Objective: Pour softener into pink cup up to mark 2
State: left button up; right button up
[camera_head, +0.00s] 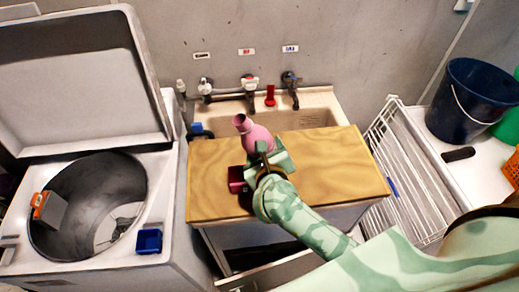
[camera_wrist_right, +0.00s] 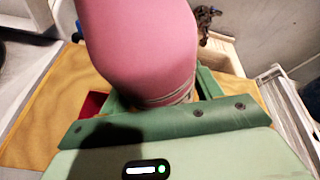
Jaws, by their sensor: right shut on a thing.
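A pink bottle (camera_head: 256,136) with a narrow neck is held above the wooden board. It also fills the upper middle of the right wrist view (camera_wrist_right: 140,45). In the head view its neck points up and left. My right gripper (camera_head: 266,156) is shut on its lower part. A dark pink, box-shaped cup (camera_head: 236,180) stands on the board just left of my right gripper, partly hidden by it. A bit of the cup shows in the right wrist view (camera_wrist_right: 92,104). Its marks and contents cannot be made out. No liquid stream shows. My left gripper is not in view.
The wooden board (camera_head: 340,170) lies across the sink (camera_head: 305,120); its right part is clear. Taps and a red object (camera_head: 270,95) are behind. An open washer (camera_head: 90,205) stands left, with a blue box (camera_head: 149,241) on its rim. A white rack (camera_head: 410,175) stands right.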

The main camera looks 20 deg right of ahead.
jog(key=shift+d+f+n+h+b, duration=0.4)
jog(key=shift+d+f+n, duration=0.2)
jog(key=shift+d+n, duration=0.15)
jog(key=shift+s+d+f+n+h+b, duration=0.1)
jog(key=shift+d+f+n+h+b, duration=0.15)
jog(key=shift+d, duration=0.2)
jog(key=shift+s+d+f+n+h+b, duration=0.15)
jog(key=shift+d+f+n, duration=0.15)
jog(key=shift+d, duration=0.15)
jog(key=shift+d+f+n+b, duration=0.35)
jog(key=shift+d+n, duration=0.15)
jog(key=shift+s+d+f+n+h+b, duration=0.1)
jog(key=shift+d+f+n+h+b, duration=0.4)
jog(key=shift+n+b, duration=0.15)
jog(key=shift+d+r+n+t+h+p, duration=0.2)
jog(key=shift+r+n+t+h+p, duration=0.1)
jog(key=shift+r+t, duration=0.1)
jog(key=shift+d+r+n+h+p, duration=0.4)
jog(key=shift+r+n+p, duration=0.4)
jog(key=shift+p, duration=0.45)
jog(key=shift+f, duration=0.1)
dwell(3.5)
